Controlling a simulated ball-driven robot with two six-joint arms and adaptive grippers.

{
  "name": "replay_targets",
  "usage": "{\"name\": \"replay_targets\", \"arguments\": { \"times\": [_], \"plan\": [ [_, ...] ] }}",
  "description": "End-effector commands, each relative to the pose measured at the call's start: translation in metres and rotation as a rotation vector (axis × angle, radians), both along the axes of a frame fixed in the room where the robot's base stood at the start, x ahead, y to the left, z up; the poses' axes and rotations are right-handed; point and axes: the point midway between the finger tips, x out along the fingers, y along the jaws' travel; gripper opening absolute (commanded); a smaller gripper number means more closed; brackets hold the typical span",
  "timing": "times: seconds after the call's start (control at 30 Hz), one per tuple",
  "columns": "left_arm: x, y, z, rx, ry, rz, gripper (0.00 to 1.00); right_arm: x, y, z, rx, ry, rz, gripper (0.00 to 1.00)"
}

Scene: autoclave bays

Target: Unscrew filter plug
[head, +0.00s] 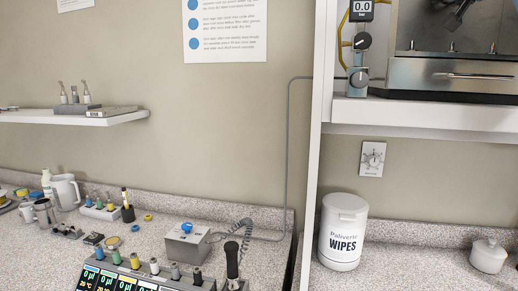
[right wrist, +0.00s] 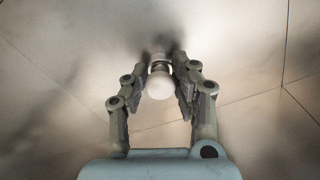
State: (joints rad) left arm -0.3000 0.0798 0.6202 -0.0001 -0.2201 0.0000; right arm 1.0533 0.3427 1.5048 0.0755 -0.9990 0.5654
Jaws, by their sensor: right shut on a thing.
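In the right wrist view, my right gripper (right wrist: 160,66) is shut on a small white plug with a rounded end (right wrist: 160,86). The plug sits between the two fingertips, and a narrower darker part shows behind its round end. Behind it is a smooth, pale metallic surface (right wrist: 80,50) with thin dark lines. I cannot tell whether the plug is still seated in that surface. Neither gripper shows clearly in the head view. The steel autoclave (head: 450,74) stands on the shelf at the upper right, cut off by the picture's edge.
A white wipes tub (head: 343,232) and a small lidded white jar (head: 488,256) stand on the counter below the shelf (head: 420,115). A white upright panel (head: 316,150) divides the bays. The left counter holds a grey box with a blue knob (head: 187,243) and several bottles.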

Motion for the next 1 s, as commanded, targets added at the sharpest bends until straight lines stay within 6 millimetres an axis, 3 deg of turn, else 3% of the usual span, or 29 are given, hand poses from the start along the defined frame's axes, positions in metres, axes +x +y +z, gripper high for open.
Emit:
{"name": "replay_targets", "arguments": {
  "times": [0.3,0.7,1.0],
  "plan": [
    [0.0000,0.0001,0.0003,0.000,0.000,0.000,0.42,0.0012,0.0004,-0.0053,-0.459,0.123,0.001,0.00],
    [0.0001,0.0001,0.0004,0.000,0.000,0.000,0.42,0.0013,0.0003,-0.0056,-0.532,0.141,0.002,0.00],
    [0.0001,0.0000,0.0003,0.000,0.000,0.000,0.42,0.0014,0.0002,-0.0059,-0.985,0.250,0.002,0.00]
  ]
}}
